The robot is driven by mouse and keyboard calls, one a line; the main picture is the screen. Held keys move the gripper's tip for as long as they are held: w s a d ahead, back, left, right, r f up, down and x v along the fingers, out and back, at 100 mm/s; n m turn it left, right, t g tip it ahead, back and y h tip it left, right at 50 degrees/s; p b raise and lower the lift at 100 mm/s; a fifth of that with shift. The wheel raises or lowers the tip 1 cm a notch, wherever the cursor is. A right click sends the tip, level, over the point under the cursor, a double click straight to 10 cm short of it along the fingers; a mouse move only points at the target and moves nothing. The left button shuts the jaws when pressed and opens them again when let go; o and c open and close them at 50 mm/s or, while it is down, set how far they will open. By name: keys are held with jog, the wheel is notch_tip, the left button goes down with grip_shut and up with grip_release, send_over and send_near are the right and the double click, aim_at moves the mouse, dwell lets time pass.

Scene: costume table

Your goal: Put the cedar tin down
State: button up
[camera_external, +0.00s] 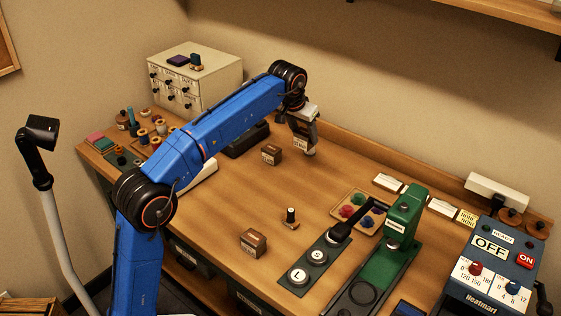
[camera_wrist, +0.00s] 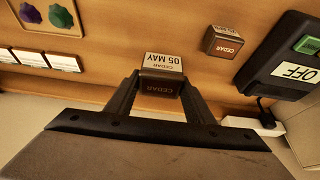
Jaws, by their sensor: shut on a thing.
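My gripper (camera_external: 307,145) is near the back of the table, pointing down. In the wrist view, my gripper (camera_wrist: 160,90) is shut on a small dark brown tin (camera_wrist: 160,83) marked CEDAR, with a pale top label reading 05 MAY. In the external view, the held tin (camera_external: 299,143) is partly hidden by the fingers, low over the wooden table (camera_external: 215,215). I cannot tell whether its bottom touches the wood. A second brown tin marked CEDAR (camera_wrist: 223,42) stands apart from it; it also shows left of my gripper in the external view (camera_external: 271,154).
Another brown box (camera_external: 253,243) stands near the front edge. A tray of coloured pieces (camera_external: 345,223) and white cards (camera_external: 389,183) lie right of my gripper. Bare wood surrounds the held tin.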

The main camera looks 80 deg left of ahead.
aim_at(305, 141)
jog(key=shift+s+d+f, duration=0.1)
jog(key=shift+d, duration=1.15)
jog(key=shift+d+f, duration=0.25)
jog(key=shift+f, duration=4.8)
jog(key=shift+f, duration=0.1)
jog(key=o, duration=1.1)
jog(key=v, duration=1.2)
